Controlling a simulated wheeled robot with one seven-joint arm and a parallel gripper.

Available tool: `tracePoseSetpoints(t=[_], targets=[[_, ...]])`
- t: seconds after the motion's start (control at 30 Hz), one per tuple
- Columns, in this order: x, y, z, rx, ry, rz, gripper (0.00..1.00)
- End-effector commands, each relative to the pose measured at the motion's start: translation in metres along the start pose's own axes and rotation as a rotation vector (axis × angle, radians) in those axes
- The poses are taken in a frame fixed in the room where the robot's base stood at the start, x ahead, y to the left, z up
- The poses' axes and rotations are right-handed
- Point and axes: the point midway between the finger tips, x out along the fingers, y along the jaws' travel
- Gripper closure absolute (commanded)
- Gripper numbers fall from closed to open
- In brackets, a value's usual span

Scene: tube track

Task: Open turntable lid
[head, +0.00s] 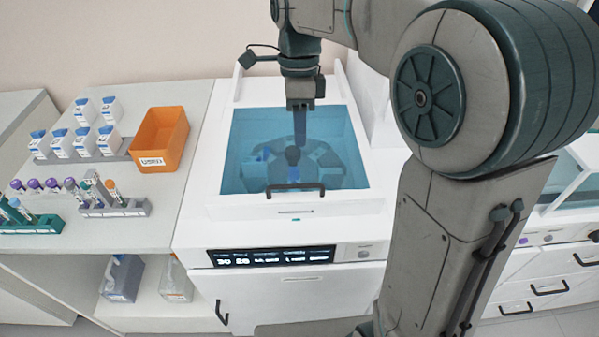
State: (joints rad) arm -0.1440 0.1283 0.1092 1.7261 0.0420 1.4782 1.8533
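The turntable lid (240,137) is a blue see-through panel on top of a white machine (197,222). It lies flat and closed, with a dark bar handle (295,187) at its front edge. A round turntable with a dark central knob shows through it. My gripper (299,108) points down above the back half of the lid, behind the handle and apart from it. Its fingers are small and dark here, so I cannot tell whether they are open or shut. I see nothing held in it.
On the left bench stand an orange bin (160,140), blue-capped bottles (84,141), and racks of tubes (115,207). A control panel (271,257) is on the machine's front. Drawers (536,290) are at the right. My arm covers much of the right side.

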Motion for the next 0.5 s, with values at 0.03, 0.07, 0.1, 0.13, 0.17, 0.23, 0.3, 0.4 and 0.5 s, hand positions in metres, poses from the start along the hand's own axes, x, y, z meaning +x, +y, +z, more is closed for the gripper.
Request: tracePoseSetpoints(t=[0.03, 0.07, 0.1, 0.13, 0.17, 0.23, 0.3, 0.4, 0.5], targets=[[0.011, 0.001, 0.0, -0.001, 0.001, 0.003, 0.67], [0.017, 0.001, 0.0, -0.001, 0.001, 0.004, 0.67], [0.026, 0.001, 0.0, -0.001, 0.002, 0.005, 0.67], [0.032, 0.001, 0.0, -0.002, 0.001, 0.004, 0.67], [0.039, 0.001, 0.0, -0.002, 0.002, 0.004, 0.67], [0.054, 0.001, 0.0, -0.002, 0.002, 0.003, 0.67], [0.069, 0.001, 0.0, -0.002, 0.002, 0.003, 0.67], [0.087, 0.001, 0.0, -0.002, 0.002, 0.003, 0.67], [0.101, 0.0, 0.0, -0.002, 0.001, 0.001, 0.67]])
